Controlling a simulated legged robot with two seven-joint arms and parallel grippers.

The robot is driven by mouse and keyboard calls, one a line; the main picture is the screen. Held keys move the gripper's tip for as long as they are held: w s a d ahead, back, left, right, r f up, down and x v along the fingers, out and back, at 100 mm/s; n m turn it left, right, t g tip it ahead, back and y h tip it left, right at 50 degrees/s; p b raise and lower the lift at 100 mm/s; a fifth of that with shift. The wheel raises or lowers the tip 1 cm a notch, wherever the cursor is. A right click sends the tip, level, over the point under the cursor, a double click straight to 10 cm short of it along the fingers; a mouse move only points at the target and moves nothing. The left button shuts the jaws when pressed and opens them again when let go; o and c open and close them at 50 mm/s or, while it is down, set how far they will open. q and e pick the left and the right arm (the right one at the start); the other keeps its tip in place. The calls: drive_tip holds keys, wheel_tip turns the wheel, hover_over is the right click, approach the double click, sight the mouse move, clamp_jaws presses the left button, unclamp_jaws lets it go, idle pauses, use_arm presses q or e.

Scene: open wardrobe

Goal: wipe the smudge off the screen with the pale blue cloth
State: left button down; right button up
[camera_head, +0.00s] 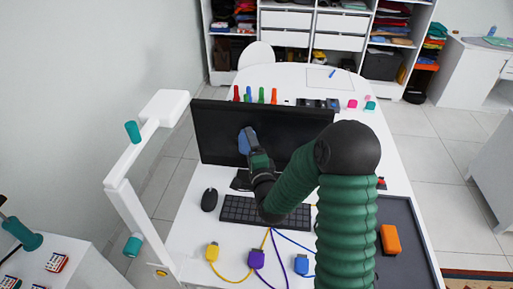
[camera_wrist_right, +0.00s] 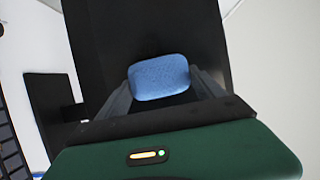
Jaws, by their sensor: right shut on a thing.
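The black screen (camera_head: 215,128) stands upright on the white table, behind the keyboard. My right gripper (camera_head: 250,148) is in front of the screen's middle, shut on the pale blue cloth (camera_head: 245,139). In the right wrist view the cloth (camera_wrist_right: 160,77) is a rounded blue pad between the two fingers of the gripper (camera_wrist_right: 163,90), with the dark screen (camera_wrist_right: 140,25) behind it. I cannot tell whether the cloth touches the screen. No smudge can be made out; the cloth, gripper and arm hide part of the screen. My left gripper is not in view.
A keyboard (camera_head: 250,211) and mouse (camera_head: 209,199) lie before the screen. Yellow (camera_head: 212,252), purple (camera_head: 256,258) and blue (camera_head: 301,264) plugs with cables lie at the front. A white lamp-like arm (camera_head: 130,160) stands left. An orange block (camera_head: 390,239) lies on a dark tray (camera_head: 408,215) at right.

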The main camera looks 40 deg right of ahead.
sight(240, 145)
drive_tip(key=shift+w+a+b, duration=0.35)
drive_tip(key=shift+w+a, duration=0.7)
drive_tip(key=shift+w, duration=0.2)
drive_tip(key=shift+w+a+b, duration=0.35)
drive_tip(key=shift+w+a, duration=0.65)
drive_tip(key=shift+w, duration=0.2)
drive_tip(key=shift+w+a, duration=0.2)
drive_tip(key=shift+a, duration=0.05)
drive_tip(key=shift+s+d, duration=0.25)
drive_tip(key=shift+d, duration=0.1)
drive_tip(key=shift+s+d+r+b, duration=0.1)
drive_tip(key=shift+s+d+b, duration=0.2)
drive_tip(key=shift+s+d, duration=1.15)
drive_tip(key=shift+s, duration=0.2)
drive_tip(key=shift+s+d, duration=0.35)
drive_tip(key=shift+s, duration=0.2)
drive_tip(key=shift+s+d, duration=0.6)
drive_tip(key=shift+d, duration=0.05)
drive_tip(key=shift+s+d, duration=1.3)
drive_tip(key=shift+s, duration=0.3)
drive_tip(key=shift+s+d, duration=1.3)
drive_tip(key=shift+s, duration=0.3)
drive_tip(key=shift+s+d, duration=0.45)
drive_tip(key=shift+s, duration=0.05)
drive_tip(key=shift+s+d, duration=1)
drive_tip(key=shift+s, duration=0.15)
drive_tip(key=shift+p, duration=0.35)
